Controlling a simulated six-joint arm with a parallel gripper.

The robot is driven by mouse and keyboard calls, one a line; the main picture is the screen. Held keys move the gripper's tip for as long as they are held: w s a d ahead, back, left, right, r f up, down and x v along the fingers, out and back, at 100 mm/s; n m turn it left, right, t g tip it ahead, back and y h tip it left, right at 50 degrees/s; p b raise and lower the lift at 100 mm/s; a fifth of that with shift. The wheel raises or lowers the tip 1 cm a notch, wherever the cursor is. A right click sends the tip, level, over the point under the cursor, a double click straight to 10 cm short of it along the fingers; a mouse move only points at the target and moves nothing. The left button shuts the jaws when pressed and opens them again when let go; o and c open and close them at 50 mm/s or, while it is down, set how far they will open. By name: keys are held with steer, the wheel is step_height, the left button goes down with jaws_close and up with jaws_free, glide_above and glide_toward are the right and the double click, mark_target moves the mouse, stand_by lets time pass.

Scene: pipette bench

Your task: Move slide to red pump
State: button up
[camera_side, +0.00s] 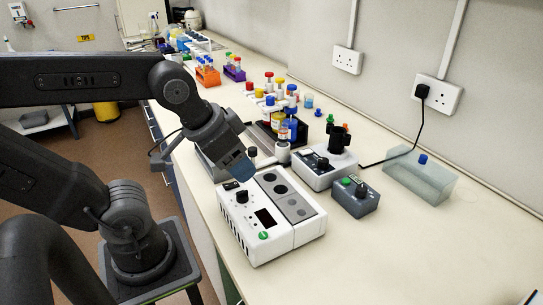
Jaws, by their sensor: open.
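My gripper (240,168) points down at the left rear edge of a white instrument (271,217), with a bluish part at its tip. It is open, but its fingers are hard to make out and I see nothing held between them. I cannot make out a slide; it may be hidden behind the arm or too small to tell. No pump is clearly red. A white unit with black knobs (326,170) and a small grey box with a green button (355,196) stand right of the instrument.
Several coloured-cap tubes (285,105) stand behind the instrument. Orange (208,76) and purple (235,74) racks are farther back. A translucent block (420,180) stands at right. A black cable (405,153) runs to the wall socket. The front right bench (420,260) is clear.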

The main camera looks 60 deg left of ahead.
steer(key=shift+c, duration=0.4)
steer(key=n+g, duration=0.6)
steer(key=n, duration=0.3)
glide_above(252, 149)
steer(key=f, duration=0.1)
step_height(252, 149, down, 13)
steer(key=shift+w+f, duration=0.1)
steer(key=shift+c, duration=0.3)
jaws_close()
